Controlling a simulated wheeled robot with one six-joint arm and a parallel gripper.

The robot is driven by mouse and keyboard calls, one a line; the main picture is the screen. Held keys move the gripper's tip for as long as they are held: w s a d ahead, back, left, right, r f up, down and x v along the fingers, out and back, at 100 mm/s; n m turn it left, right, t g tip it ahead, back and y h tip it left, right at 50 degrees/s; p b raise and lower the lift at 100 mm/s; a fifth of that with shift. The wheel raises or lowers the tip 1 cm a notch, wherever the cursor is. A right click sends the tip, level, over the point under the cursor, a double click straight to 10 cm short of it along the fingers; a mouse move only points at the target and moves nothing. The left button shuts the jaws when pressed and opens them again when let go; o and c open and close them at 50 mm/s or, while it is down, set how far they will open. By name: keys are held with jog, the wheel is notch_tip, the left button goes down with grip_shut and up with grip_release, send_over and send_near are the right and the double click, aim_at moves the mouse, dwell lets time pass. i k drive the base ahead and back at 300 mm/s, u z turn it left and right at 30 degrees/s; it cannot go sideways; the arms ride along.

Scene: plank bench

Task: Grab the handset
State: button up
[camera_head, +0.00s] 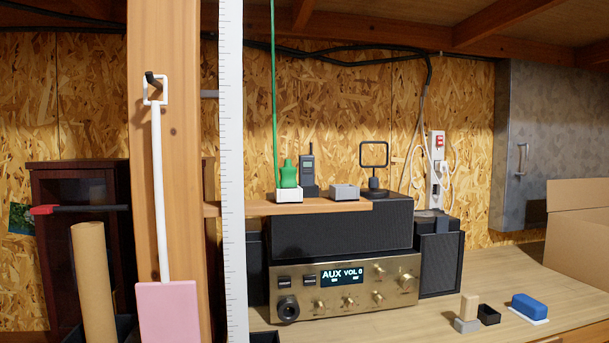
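The handset (307,170) is a small dark grey unit with a stub antenna and a little screen. It stands upright in or just behind a grey holder on the narrow wooden shelf (250,209), in the middle of the picture. A green object (288,174) in a white holder stands close to its left, and its lower part is partly hidden by the things around it. My gripper is not in view, so its distance from the handset cannot be told.
A grey block (345,192) and a black ring stand (374,166) are right of the handset. A tall white ruled strip (232,170) and a wooden post (170,120) rise at left. Below are a black speaker (340,228) and a brass amplifier (345,288). The bench (480,290) is partly clear at right.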

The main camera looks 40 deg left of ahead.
aim_at(306, 162)
jog(key=u, duration=0.45)
jog(key=i, duration=0.6)
jog(key=u, duration=0.6)
